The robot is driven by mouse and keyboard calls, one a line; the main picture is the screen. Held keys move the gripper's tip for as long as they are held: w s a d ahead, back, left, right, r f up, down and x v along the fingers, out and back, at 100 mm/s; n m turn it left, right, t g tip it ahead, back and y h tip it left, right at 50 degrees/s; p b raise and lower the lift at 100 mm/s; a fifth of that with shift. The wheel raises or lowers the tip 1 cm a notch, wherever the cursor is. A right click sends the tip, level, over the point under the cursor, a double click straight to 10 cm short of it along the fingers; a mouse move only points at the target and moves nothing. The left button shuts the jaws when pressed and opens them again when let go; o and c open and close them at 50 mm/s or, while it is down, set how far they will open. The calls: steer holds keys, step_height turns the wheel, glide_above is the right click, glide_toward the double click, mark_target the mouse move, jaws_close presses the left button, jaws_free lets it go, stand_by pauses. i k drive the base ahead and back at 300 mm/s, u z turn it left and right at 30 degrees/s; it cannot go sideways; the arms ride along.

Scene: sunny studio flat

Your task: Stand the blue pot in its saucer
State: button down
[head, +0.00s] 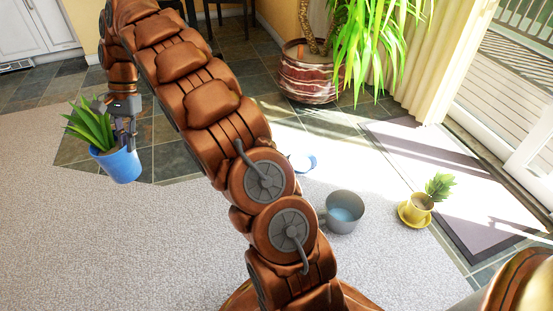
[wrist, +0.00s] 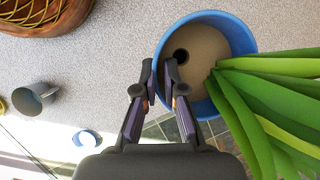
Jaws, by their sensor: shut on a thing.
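The blue pot (head: 121,167) with a leafy green plant is at the left in the head view, leaning slightly. My gripper (head: 127,143) is shut on its rim. In the wrist view my gripper (wrist: 160,78) has one finger inside the blue pot (wrist: 239,32) and one outside. Whether the pot's bottom touches the floor cannot be told. The small blue saucer (head: 309,163) lies on the sunlit floor beyond my arm, which hides part of it. The saucer (wrist: 86,138) also shows in the wrist view, well apart from the pot and apparently empty.
A grey container (head: 334,224), bluish inside, stands on the carpet near the saucer. A yellow pot (head: 420,203) with a plant stands in a yellow saucer (head: 415,221) at the right. A large patterned planter (head: 308,80) stands behind. Carpet (head: 130,250) at the front left is clear.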

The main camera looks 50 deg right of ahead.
mark_target(308, 164)
steer(key=z, duration=0.4)
steer(key=i, duration=0.9)
steer(key=z, duration=0.6)
